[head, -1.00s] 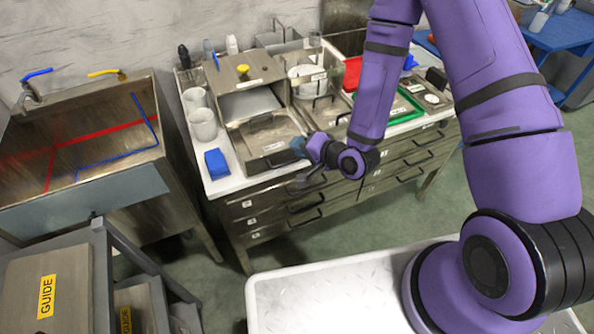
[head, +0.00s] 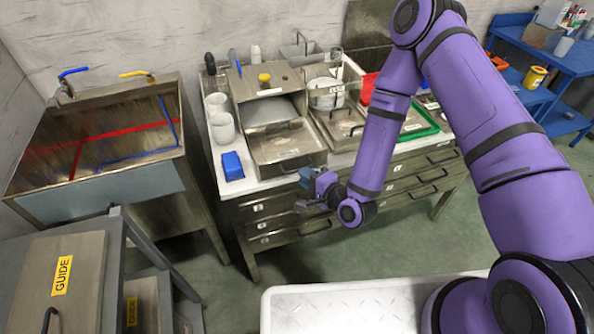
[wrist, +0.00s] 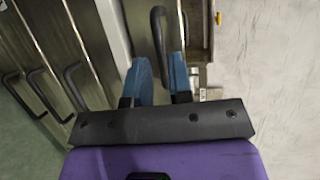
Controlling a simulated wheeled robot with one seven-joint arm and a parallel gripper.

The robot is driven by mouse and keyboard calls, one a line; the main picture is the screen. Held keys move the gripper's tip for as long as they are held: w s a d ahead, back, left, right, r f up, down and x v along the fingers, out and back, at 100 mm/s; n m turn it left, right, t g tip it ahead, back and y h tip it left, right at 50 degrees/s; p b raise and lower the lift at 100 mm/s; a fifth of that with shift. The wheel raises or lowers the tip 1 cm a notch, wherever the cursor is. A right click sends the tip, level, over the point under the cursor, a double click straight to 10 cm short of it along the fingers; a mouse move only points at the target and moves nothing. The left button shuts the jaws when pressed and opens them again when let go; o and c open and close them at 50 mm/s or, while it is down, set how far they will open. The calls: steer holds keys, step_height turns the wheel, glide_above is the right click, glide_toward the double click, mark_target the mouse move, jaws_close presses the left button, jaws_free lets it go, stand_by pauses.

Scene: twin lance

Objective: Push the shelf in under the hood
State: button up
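The hood (head: 243,88) is a metal box with a yellow knob on top, standing on the white worktop. The shelf (head: 270,150), a flat metal tray, sticks out in front of the hood's opening. My gripper (head: 303,180) is just in front of and below the shelf's front edge in the head view. In the wrist view my gripper (wrist: 160,78) has its two blue fingers apart, with a dark bar handle (wrist: 157,30) ahead, in line with the gap. I cannot tell whether the fingers touch it. My arm hides part of the bench.
A blue block (head: 232,166) and white cups (head: 222,127) stand left of the shelf. A lidded metal box (head: 343,122) and a green tray (head: 418,133) are to the right. Drawers with handles (head: 432,190) lie below. A sink (head: 100,150) stands left.

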steer(key=shift+x, duration=2.25)
jaws_close()
